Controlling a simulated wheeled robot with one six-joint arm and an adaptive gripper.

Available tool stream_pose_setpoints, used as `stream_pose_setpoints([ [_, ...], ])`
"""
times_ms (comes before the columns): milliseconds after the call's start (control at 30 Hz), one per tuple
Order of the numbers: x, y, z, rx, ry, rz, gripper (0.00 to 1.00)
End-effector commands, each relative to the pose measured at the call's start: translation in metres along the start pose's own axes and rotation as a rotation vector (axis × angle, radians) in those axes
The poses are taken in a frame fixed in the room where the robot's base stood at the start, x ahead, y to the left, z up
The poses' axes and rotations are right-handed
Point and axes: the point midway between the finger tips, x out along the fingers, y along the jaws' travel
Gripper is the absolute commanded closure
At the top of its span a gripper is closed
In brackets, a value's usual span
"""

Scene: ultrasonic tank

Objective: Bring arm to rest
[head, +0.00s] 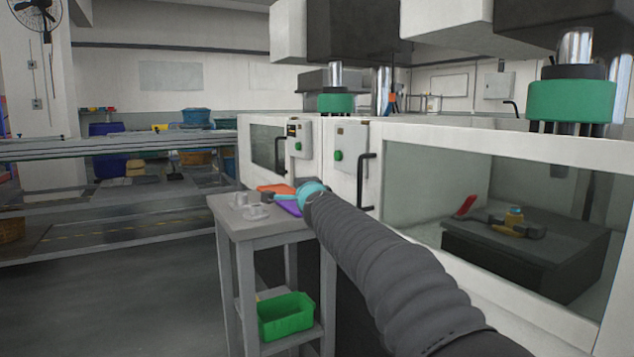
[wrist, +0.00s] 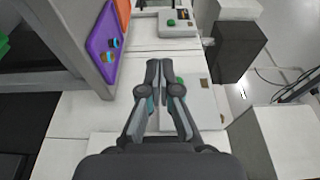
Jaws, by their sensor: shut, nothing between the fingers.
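My arm (head: 385,265), in a ribbed grey sleeve, reaches from the lower right of the head view towards the small grey table (head: 262,229). Its teal wrist joint shows beside the table's right side, and my gripper cannot be made out clearly there. In the wrist view my gripper (wrist: 160,68) is shut, fingertips together, with nothing between them. White machine panels lie beyond and below the fingers. A purple tray (wrist: 99,48) with small blue and orange pieces is to their left, apart from them.
White machine housings with windows and black handles (head: 366,181) stand close right of my arm. Grey parts (head: 256,212) and an orange tray (head: 276,188) lie on the table. A green bin (head: 286,316) sits on its lower shelf. Open floor (head: 120,300) lies left.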

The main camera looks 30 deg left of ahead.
Motion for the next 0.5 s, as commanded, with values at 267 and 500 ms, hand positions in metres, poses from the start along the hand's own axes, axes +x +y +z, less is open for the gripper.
stream_pose_setpoints([
  [267,-0.004,0.000,0.014,0.000,0.000,0.000,1.00],
  [500,-0.004,0.006,0.023,-0.069,-0.040,0.023,1.00],
])
